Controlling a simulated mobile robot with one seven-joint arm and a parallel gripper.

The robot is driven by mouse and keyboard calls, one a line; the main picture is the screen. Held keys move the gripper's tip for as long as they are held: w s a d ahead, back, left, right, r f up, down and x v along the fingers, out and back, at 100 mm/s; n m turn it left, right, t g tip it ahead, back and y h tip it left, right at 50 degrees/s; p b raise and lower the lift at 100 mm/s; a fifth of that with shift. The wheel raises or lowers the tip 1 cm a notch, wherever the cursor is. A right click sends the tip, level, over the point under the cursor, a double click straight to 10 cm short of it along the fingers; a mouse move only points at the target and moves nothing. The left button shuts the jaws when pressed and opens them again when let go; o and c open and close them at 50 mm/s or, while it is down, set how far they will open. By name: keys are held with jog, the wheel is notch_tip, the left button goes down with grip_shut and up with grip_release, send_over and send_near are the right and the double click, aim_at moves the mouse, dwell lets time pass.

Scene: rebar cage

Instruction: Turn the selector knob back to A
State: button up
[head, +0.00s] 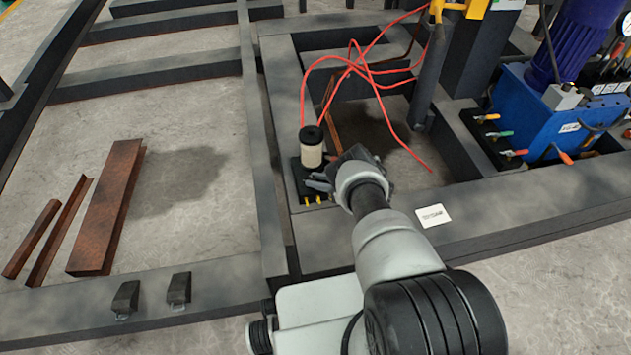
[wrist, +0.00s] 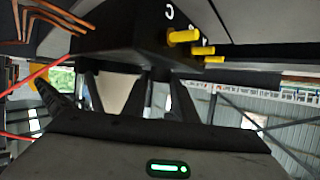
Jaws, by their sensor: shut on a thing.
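A small black selector block (head: 298,178) stands on the dark steel frame in the head view, with a cream cylinder (head: 311,153) with a black top on it. In the wrist view the block (wrist: 130,35) fills the upper middle, with yellow pegs (wrist: 185,36) and white letters on its face; one letter looks like C. My gripper (head: 321,183) is at the block's right front side. In the wrist view its dark fingers (wrist: 135,92) reach to the block's underside as pictured. They are shut on the selector knob, which is mostly hidden, so its pointing cannot be read.
Red hoses (head: 365,68) loop behind the block. A white label (head: 433,215) lies on the beam to the right. A blue machine (head: 540,110) with coloured levers stands at right. Rusty steel pieces (head: 107,205) lie on the left floor. Dark beams surround the block.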

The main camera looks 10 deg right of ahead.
jog(key=shift+w+d+n+g+y, duration=0.15)
jog(key=shift+w+n+g+y, duration=0.1)
jog(key=shift+n+g+y, duration=0.65)
jog(key=shift+w+n+g, duration=0.1)
jog(key=shift+n+g, duration=0.2)
jog(key=shift+n, duration=0.2)
jog(key=o, duration=1)
jog(key=shift+o, duration=0.2)
jog(key=p+v, duration=0.3)
jog(key=v, duration=1.4)
jog(key=shift+d, duration=0.2)
